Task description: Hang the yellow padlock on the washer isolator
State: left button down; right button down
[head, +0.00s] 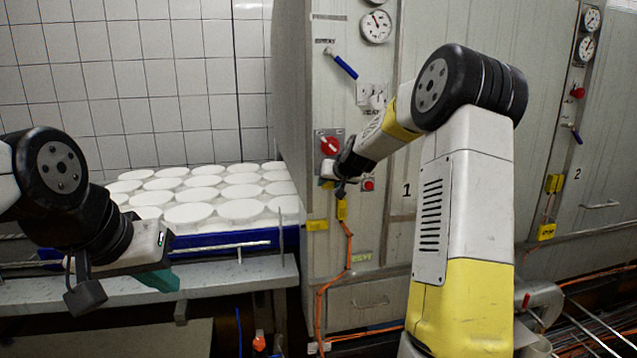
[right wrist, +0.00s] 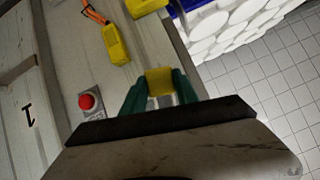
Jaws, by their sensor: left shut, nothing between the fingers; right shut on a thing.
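The yellow padlock (right wrist: 160,82) sits between the green fingers of my right gripper (right wrist: 160,95), which is shut on it. In the head view my right gripper (head: 331,182) is at the cabinet front, just below a red rotary isolator switch (head: 330,146) on a grey plate. Only a bit of yellow shows at the fingertips there, and the padlock's shackle is hard to make out. I cannot tell whether the padlock touches the switch. My left gripper (head: 162,281), with teal fingers, is shut and empty in front of the mould table.
White round moulds (head: 240,210) stand in a blue tray (head: 215,241) on the table at left. A red button (head: 368,184), a yellow box (head: 341,210) with an orange cable and a blue-handled lever (head: 343,65) are on the cabinet. A second panel (head: 565,120) is at right.

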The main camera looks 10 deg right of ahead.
dwell(0.4)
jog(key=c, duration=0.9)
grip_release()
jog(key=shift+o, duration=0.2)
jog(key=s+a+r+n+g, duration=0.1)
jog(key=s+a+r, duration=0.15)
jog(key=s, duration=0.45)
jog(key=s+a+r, duration=0.1)
jog(key=s+r, duration=0.3)
jog(key=s, duration=0.3)
jog(key=s+a+f+g, duration=0.1)
jog(key=s+f+g, duration=0.1)
jog(key=s, duration=1.3)
jog(key=s+a+f+n+g, duration=0.1)
jog(key=s+a+f, duration=0.1)
jog(key=s, duration=1.4)
jog(key=shift+s+a+g+y, duration=0.2)
jog(key=shift+g+y, duration=0.1)
jog(key=shift+g, duration=0.1)
jog(key=shift+r, duration=0.1)
